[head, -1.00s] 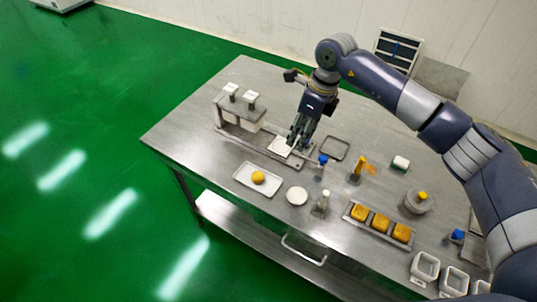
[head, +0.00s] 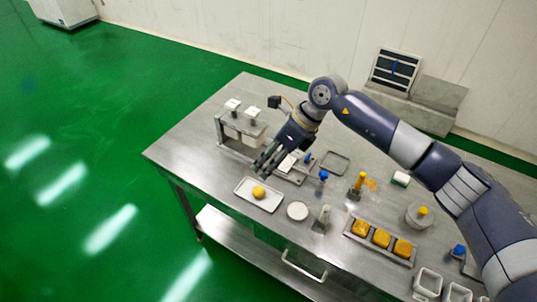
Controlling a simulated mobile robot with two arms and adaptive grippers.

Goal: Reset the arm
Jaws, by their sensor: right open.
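My right arm reaches in from the right over the steel table. My right gripper (head: 268,160) is open and empty, with its fingers pointing down and left. It is above the table, between the encrusting machine (head: 240,126) and the white tray (head: 246,201) that bears a yellow-orange ball (head: 258,192). The gripper partly hides the machine's base plate and the white square piece (head: 287,163) on it. My left gripper is not in view.
The steel table (head: 190,150) also bears a white round dish (head: 297,211), an empty grey tray (head: 334,163), a long tray with orange blocks (head: 381,238), blue- and yellow-topped items and white containers (head: 428,283). Green floor lies free at the left.

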